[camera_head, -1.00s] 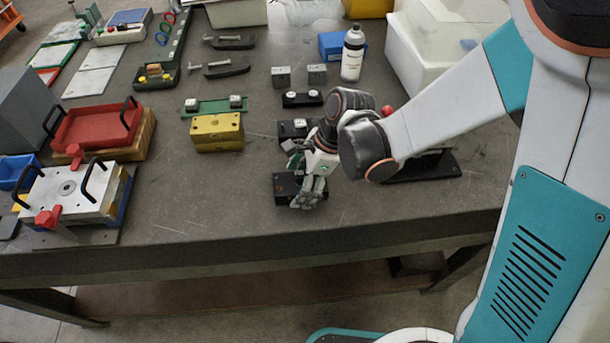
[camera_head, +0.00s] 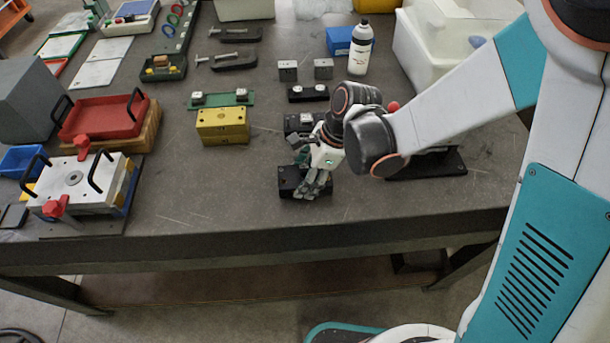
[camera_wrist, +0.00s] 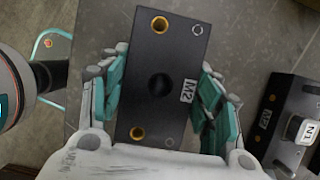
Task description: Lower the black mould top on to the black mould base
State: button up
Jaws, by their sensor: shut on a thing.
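The black mould top (camera_wrist: 158,85), a rectangular block marked M2 with two brass-ringed holes and a dark central recess, lies between my fingers in the wrist view. My gripper (camera_wrist: 160,95) is shut on its two long sides. In the head view, my gripper (camera_head: 315,186) is over the black mould top (camera_head: 290,178), near the table's front edge; any gap beneath the block is hard to tell. The black mould base (camera_head: 298,125), with a metal insert, is just behind it, partly hidden by my wrist. In the wrist view the base (camera_wrist: 283,113), also marked M2, is at the right edge.
A yellow mould block (camera_head: 222,125) stands to the left, with a green plate (camera_head: 220,101) behind it. Another black piece with metal blocks (camera_head: 308,93) lies farther back. A white bottle (camera_head: 360,48) stands beyond. The table front left of my gripper is clear.

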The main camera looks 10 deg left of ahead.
jog(key=shift+r+p, duration=0.7)
jog(key=shift+r, duration=0.6)
